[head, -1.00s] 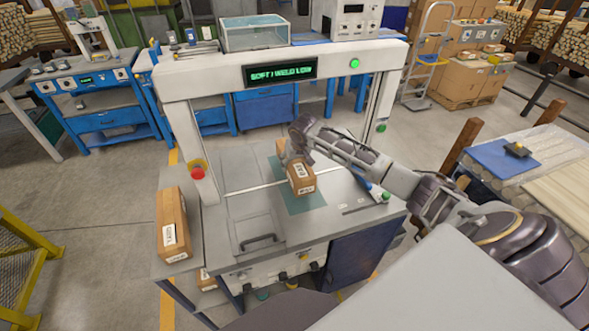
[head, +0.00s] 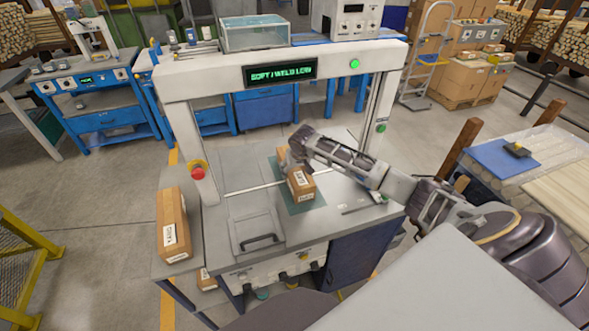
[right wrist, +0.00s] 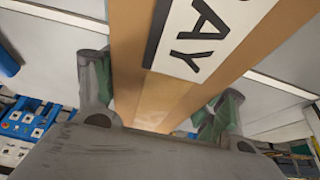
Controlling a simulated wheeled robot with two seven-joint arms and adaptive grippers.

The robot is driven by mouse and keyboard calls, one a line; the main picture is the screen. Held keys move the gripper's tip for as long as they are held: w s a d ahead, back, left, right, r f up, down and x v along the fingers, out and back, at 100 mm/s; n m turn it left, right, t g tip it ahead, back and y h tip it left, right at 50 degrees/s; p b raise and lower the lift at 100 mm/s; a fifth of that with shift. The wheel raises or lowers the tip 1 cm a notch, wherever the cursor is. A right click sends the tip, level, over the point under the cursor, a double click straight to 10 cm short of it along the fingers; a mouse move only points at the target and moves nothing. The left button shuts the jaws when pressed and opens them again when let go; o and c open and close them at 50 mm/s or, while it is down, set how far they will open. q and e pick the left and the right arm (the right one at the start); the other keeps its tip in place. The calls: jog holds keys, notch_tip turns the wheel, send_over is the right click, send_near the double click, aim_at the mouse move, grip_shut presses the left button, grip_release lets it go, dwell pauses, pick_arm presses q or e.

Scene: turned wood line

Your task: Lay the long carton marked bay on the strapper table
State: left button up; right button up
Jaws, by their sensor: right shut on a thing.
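The long brown carton (head: 301,186) is in my right gripper (head: 290,163), over the green mat (head: 318,203) on the strapper table (head: 345,180), beneath the arch. In the right wrist view the carton (right wrist: 138,60) runs between the two fingers of my right gripper (right wrist: 155,98), which are shut on its sides. Its white label shows the letters "AY"; the rest is cut off. I cannot tell whether its underside touches the mat. My left gripper is not in view.
A second long carton (head: 172,225) lies on the table's left ledge. The grey arch (head: 180,85) with a lit display spans the table. A red stop button (head: 198,173) is on its left post. A hinged plate with a black handle (head: 262,241) lies in front.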

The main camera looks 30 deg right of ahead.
jog(key=o, duration=1.4)
jog(key=shift+o, duration=0.2)
jog(key=shift+v, duration=6.05)
jog(key=shift+s+a+f, duration=0.1)
jog(key=shift+s, duration=0.05)
